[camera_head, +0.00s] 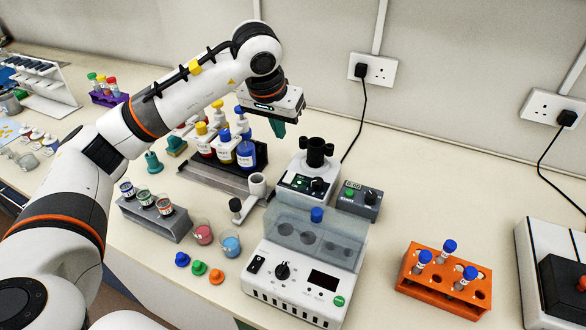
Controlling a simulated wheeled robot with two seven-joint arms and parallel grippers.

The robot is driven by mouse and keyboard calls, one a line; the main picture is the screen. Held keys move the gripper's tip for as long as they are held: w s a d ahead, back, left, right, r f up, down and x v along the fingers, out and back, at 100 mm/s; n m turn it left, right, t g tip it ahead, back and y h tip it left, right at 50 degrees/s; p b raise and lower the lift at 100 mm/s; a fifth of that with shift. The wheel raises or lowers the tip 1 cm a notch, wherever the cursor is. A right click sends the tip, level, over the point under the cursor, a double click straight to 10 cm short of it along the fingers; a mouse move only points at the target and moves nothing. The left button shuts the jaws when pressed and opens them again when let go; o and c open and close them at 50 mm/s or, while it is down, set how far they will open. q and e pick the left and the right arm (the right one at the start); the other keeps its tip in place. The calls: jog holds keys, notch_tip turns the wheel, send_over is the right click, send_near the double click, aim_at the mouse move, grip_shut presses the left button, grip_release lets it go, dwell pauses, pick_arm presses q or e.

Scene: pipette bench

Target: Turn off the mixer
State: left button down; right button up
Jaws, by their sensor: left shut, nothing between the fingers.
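A small white mixer (296,188) with a black cup-shaped top stands right of the bench's middle. Its dark front panel has a black knob. A grey control box (366,213) with a green button and a black knob stands against its right side. My right gripper is not in view. I cannot tell from the picture whether the mixer is running.
A white device (300,290) with a clear lid stands in front of the mixer. An orange rack (415,285) with blue-capped tubes is to the right. A bottle rack (262,155), a grey vial rack (180,225), small beakers and loose caps lie left. A wall socket (382,70) is behind.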

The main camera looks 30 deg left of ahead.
pick_arm(q)
jog(key=p, duration=0.4)
send_near(290, 172)
jog(key=x, duration=0.6)
jog(key=shift+f, duration=0.25)
